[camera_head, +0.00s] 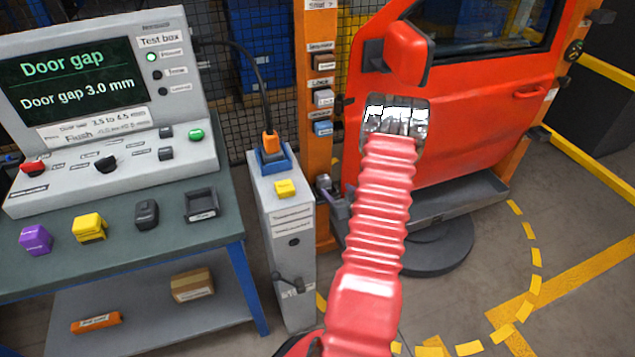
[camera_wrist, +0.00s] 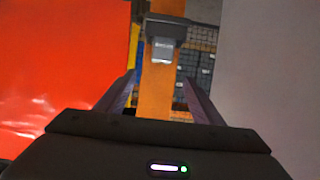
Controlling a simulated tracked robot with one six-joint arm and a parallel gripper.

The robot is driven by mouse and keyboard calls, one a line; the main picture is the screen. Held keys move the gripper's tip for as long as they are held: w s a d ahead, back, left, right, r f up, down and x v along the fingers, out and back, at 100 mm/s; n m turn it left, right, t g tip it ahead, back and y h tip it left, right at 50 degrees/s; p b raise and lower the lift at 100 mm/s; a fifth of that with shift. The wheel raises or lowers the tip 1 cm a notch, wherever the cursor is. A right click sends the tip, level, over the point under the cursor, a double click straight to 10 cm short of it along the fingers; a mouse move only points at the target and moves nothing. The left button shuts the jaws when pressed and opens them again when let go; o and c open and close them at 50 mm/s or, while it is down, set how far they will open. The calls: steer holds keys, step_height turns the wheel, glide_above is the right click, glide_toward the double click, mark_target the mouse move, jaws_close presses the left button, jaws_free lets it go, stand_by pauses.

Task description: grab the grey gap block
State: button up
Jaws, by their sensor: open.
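A dark grey block (camera_head: 147,214) stands on the bench top, right of a yellow block (camera_head: 89,228) and a purple block (camera_head: 36,239). A lighter grey labelled piece (camera_head: 323,97) sits on the orange post left of the red door. I cannot tell by label which one is the gap block. In the wrist view, a small grey labelled piece (camera_wrist: 164,50) hangs under a dark bracket on an orange post, beyond the fingertips. My gripper (camera_wrist: 160,84) is open, with nothing seen between its fingers.
The red door (camera_head: 470,130) with its mirror (camera_head: 407,52) fills the right side; red also fills the left of the wrist view. A grey pedestal (camera_head: 287,240) stands between bench and door. The test box (camera_head: 105,100) and an empty dark tray (camera_head: 201,205) are on the bench (camera_head: 120,255).

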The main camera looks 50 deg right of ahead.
mark_target(325, 180)
steer(key=shift+w, duration=0.15)
steer(key=shift+w, duration=0.1)
steer(key=shift+x, duration=4.2)
steer(key=shift+d, duration=0.15)
steer(key=shift+x, duration=2.55)
steer(key=shift+f, duration=0.1)
steer(key=shift+c, duration=0.5)
